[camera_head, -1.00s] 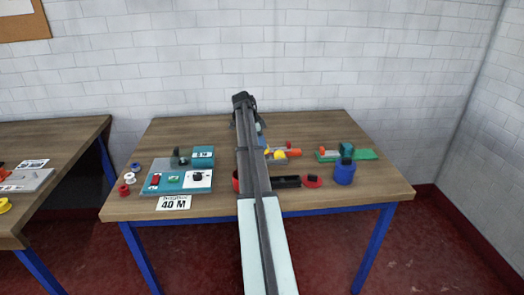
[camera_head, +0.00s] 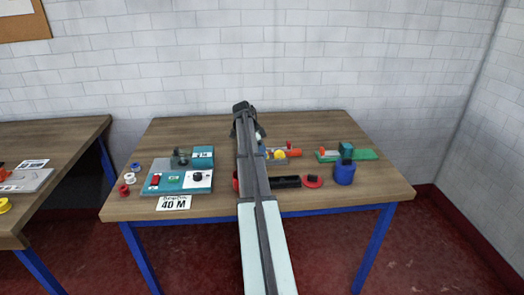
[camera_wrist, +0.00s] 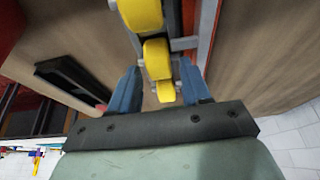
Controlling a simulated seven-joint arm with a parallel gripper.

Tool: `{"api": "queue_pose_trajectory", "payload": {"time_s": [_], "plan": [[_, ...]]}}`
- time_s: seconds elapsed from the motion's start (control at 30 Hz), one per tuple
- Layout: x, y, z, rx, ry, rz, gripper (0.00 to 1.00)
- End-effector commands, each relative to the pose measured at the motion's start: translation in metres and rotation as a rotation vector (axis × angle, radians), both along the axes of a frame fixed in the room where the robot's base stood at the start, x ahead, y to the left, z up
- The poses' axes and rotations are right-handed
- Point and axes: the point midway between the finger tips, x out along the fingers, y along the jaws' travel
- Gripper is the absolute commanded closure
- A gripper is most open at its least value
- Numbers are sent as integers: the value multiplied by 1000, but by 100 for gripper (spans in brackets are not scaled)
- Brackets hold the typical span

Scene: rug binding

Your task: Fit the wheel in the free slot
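Yellow wheels (camera_wrist: 157,58) stand in a row in a grey slotted holder (camera_wrist: 186,43) in the wrist view. The holder with yellow (camera_head: 279,155) and orange-red parts also shows in the head view, right of my arm and partly hidden by it. My gripper (camera_wrist: 165,76) has two blue fingers spread apart. The smallest-looking yellow wheel (camera_wrist: 165,92) appears between them, with gaps on both sides. I cannot tell its distance from the fingers. No free slot can be made out clearly. In the head view my arm mostly hides the fingers.
A black bar (camera_head: 285,182), a red disc (camera_head: 313,181), a blue cup (camera_head: 345,172) and a green base (camera_head: 365,154) lie to the right. The table's back is clear.

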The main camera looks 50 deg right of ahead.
Motion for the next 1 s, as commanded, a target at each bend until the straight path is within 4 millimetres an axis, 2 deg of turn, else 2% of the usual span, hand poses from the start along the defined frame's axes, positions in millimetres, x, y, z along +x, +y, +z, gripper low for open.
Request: {"api": "queue_pose_trajectory", "payload": {"time_s": [0.27,0.43,1.0], "plan": [[0,0,1,0,0,0,48],[3,2,10,-1,-1,0,48],[29,27,98,-1,-1,0,48]]}}
